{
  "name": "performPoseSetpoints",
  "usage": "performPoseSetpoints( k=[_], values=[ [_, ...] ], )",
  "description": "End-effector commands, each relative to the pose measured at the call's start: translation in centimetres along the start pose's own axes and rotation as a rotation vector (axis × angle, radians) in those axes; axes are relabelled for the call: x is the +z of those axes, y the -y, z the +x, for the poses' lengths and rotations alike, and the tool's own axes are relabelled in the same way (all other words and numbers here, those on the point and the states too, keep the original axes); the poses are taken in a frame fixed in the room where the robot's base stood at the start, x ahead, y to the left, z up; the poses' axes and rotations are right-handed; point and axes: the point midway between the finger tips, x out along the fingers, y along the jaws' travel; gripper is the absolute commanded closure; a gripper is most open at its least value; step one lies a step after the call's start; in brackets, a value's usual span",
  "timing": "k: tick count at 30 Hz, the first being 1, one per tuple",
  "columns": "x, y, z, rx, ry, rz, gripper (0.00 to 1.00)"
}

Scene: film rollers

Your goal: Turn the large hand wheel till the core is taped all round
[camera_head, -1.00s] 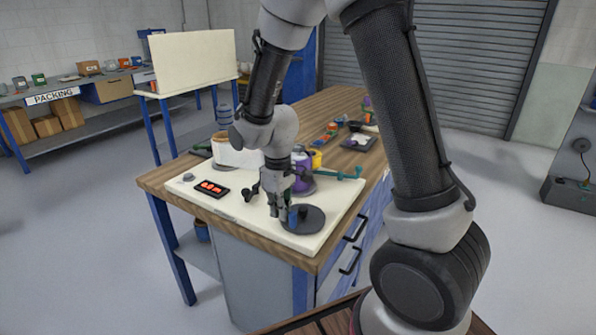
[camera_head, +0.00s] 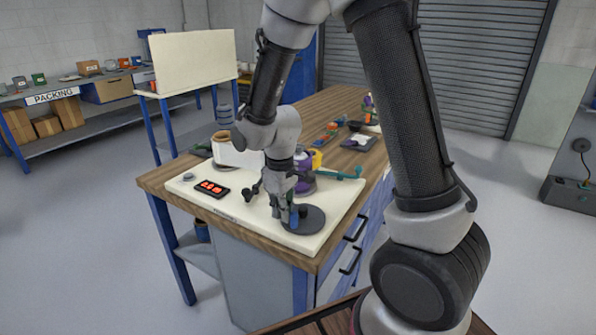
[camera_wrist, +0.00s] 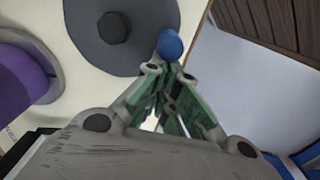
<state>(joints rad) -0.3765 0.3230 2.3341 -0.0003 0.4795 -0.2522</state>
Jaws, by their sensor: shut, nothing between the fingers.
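The large hand wheel, a dark grey disc, (camera_head: 310,219) lies flat at the front right of the cream board. In the wrist view it (camera_wrist: 100,55) fills the top left, with a dark hub and a blue knob (camera_wrist: 171,44) at its rim. My gripper (camera_head: 291,224) is over the wheel's left side, fingers down. In the wrist view its fingertips (camera_wrist: 166,68) are together right beside the blue knob; I cannot tell whether they touch it. A purple roll (camera_wrist: 22,80) stands left of the wheel. The core and its tape cannot be made out.
A black display with red digits (camera_head: 212,189) and a grey button (camera_head: 187,177) sit on the cream board (camera_head: 260,222). A white block (camera_head: 235,155) and a teal bar (camera_head: 343,175) are behind my gripper. Small parts lie farther back on the wooden bench.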

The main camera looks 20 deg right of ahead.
Motion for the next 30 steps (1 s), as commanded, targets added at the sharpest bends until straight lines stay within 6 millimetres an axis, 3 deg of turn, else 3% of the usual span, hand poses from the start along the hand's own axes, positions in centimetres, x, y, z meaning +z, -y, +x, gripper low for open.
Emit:
performPoseSetpoints(
  k=[9, 22, 30],
  values=[
    [2.1, 0.5, 0.1, -0.002, 0.007, 0.001, 1.00],
    [2.4, 0.5, 0.1, -0.002, 0.006, 0.001, 1.00],
    [3.7, 0.4, 0.0, -0.002, 0.006, 0.001, 1.00]
  ],
)
